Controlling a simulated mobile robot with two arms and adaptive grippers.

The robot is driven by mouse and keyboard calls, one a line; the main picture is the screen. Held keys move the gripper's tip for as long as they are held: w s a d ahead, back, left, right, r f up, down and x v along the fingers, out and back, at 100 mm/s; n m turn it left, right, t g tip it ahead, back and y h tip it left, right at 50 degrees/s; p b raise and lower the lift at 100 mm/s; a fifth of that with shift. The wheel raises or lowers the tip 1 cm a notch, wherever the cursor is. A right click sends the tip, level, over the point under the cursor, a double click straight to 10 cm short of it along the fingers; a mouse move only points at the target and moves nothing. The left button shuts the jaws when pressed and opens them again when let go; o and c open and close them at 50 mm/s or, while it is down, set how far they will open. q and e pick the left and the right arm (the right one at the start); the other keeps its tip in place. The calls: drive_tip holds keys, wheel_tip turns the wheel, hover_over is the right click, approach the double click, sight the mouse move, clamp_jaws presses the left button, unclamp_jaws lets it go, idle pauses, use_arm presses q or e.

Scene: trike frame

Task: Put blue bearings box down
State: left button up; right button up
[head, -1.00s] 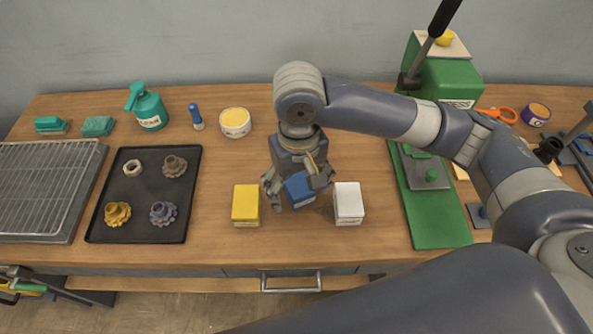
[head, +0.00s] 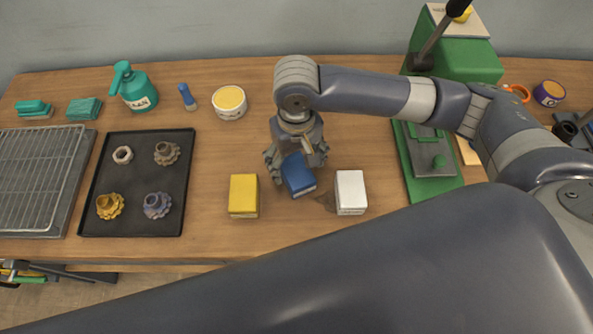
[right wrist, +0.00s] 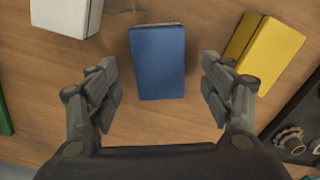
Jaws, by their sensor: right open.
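The blue bearings box (head: 299,176) stands on the wooden table between a yellow box (head: 243,195) and a white box (head: 350,191), turned slightly relative to them. My right gripper (head: 297,165) is directly over it, fingers pointing down. In the right wrist view, the blue box (right wrist: 158,62) lies between the two spread fingers, with a clear gap on each side. The right gripper is open and does not touch the box there. The gripper hides the far end of the box in the head view. My left gripper is not in view.
A black tray (head: 140,228) with several gears and a nut lies left of the boxes. A green press (head: 455,55) stands at the right. Bare table surrounds the boxes.

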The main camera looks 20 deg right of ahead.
sight(296, 169)
wheel_tip(296, 169, down, 4)
drive_tip(key=shift+d+r+p, duration=0.1)
drive_tip(key=shift+p, duration=0.2)
drive_tip(key=shift+c, duration=1.1)
drive_tip(key=c, duration=1.2)
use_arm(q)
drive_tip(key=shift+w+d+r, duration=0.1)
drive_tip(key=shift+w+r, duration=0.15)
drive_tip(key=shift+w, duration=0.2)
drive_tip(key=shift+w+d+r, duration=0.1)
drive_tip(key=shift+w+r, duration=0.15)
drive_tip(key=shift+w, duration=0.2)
use_arm(e)
drive_tip(key=shift+c, duration=0.6)
